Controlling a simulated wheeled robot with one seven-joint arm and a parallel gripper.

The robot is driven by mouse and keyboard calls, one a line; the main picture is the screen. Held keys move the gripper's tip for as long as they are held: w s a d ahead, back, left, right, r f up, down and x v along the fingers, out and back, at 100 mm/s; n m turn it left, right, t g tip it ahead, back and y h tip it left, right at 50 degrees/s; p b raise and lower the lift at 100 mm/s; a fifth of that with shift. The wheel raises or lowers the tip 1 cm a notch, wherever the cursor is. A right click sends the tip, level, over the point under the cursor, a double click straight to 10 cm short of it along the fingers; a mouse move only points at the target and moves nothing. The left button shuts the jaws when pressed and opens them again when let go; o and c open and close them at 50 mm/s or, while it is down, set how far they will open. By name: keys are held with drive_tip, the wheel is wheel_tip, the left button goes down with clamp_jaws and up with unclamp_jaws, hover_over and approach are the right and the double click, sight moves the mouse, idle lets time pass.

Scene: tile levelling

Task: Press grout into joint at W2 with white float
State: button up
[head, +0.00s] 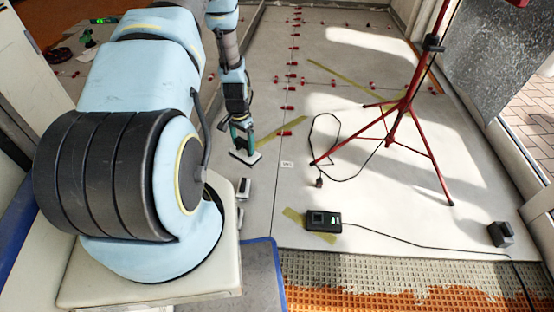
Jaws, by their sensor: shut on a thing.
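My gripper (240,124) points down near the middle of the head view. My fingers hide most of the handle, and I cannot make out grout in the joint.
A second dark-and-white tool (243,189) lies in front of the float. A red tripod (405,105) stands at right with a trailing cable. A black device (323,221) and a dark block (500,234) are in front. Red levelling clips (292,75) line the joints behind.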

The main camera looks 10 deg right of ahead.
drive_tip(key=w+d+f+m+b, duration=0.6)
drive_tip(key=f+b, duration=0.3)
drive_tip(key=b, duration=0.3)
drive_tip(key=w+d+f+m+b, duration=0.5)
drive_tip(key=d+f+b, duration=0.25)
drive_tip(key=b, duration=1.15)
approach(276, 178)
drive_tip(key=w, duration=0.2)
drive_tip(key=shift+w+d+r+m, duration=0.15)
drive_tip(key=shift+d+r+m, duration=0.15)
drive_tip(key=shift+d, duration=0.1)
drive_tip(key=shift+f, duration=0.9)
drive_tip(key=shift+f+b, duration=0.3)
drive_tip(key=shift+f, duration=0.35)
drive_tip(key=shift+s+a+r+p, duration=0.1)
drive_tip(key=shift+s+a+p, duration=0.1)
drive_tip(key=shift+s+p, duration=0.6)
drive_tip(key=shift+s+a+f, duration=0.1)
drive_tip(key=shift+s+f, duration=0.1)
drive_tip(key=shift+s, duration=0.1)
